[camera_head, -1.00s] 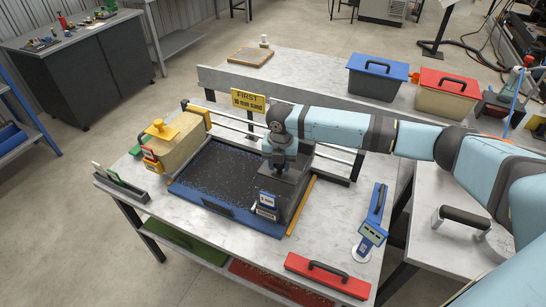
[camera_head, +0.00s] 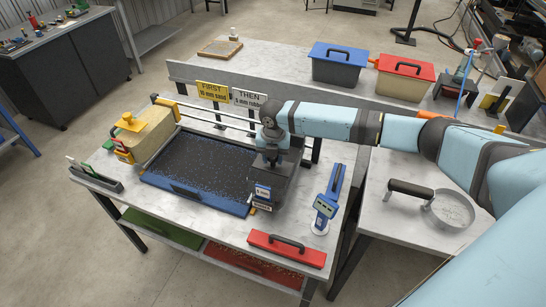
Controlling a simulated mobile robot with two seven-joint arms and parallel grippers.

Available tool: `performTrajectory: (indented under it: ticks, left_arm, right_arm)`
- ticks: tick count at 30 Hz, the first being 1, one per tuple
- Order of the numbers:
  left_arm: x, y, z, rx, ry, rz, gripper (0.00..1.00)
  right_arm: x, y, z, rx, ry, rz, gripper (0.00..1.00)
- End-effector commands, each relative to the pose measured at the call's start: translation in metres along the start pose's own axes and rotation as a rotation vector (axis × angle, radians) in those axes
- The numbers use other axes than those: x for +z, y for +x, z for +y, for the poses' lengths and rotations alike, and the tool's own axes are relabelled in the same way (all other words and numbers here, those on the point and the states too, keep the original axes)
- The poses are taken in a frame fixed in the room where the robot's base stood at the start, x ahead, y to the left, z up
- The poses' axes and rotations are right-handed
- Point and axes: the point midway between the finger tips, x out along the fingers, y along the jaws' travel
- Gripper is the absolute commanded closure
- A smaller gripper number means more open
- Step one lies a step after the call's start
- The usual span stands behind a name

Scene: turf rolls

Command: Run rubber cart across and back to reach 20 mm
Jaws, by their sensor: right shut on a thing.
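The rubber cart (camera_head: 277,187) is a dark grey box with a blue label and a "RUBBER" plate at its front. It stands at the right end of the blue-framed tray (camera_head: 208,200), which holds a dark bed with pale specks. My right gripper (camera_head: 270,152) is shut on the top of the cart; its fingertips are hard to make out. The blue depth gauge (camera_head: 328,205) stands on the table to the right of the cart, its reading too small to read. My left gripper is not in view.
The sand cart (camera_head: 150,138) with a yellow handle stands at the tray's left end. Two signs (camera_head: 213,91) stand behind the rails. Blue-lidded (camera_head: 338,68) and red-lidded (camera_head: 403,82) bins stand behind. A round pan (camera_head: 452,208) is at right.

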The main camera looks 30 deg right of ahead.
Motion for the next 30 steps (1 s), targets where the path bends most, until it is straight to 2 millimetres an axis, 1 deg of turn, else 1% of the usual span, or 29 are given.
performTrajectory:
  ticks: [10,11,12,14,21,24,26,29,30]
  left_arm:
    - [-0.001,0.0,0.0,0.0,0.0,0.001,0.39]
    - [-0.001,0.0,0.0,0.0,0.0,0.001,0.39]
    - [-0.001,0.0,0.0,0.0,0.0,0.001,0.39]
    - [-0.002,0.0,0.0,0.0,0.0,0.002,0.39]
    - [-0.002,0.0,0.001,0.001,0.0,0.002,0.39]
    - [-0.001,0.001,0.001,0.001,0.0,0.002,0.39]
    - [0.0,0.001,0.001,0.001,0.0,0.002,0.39]
    - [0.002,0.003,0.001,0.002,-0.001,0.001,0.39]
    - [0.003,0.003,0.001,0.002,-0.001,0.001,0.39]
  right_arm:
    - [0.0,0.002,-0.004,-0.009,0.001,0.002,1.0]
    - [0.0,0.002,-0.004,-0.009,0.001,0.002,0.61]
    - [0.0,0.002,-0.004,-0.009,0.001,0.002,0.51]
    - [0.0,0.002,-0.004,-0.008,0.001,0.002,0.39]
    - [0.0,0.001,-0.002,-0.005,0.0,0.001,0.39]
    - [0.0,-0.002,-0.002,-0.004,0.0,0.001,0.39]
    - [0.001,-0.008,-0.002,-0.004,0.001,0.001,0.39]
    - [0.001,-0.023,-0.002,-0.002,0.001,-0.001,0.39]
    - [0.001,-0.031,-0.002,-0.002,0.0,-0.002,0.39]
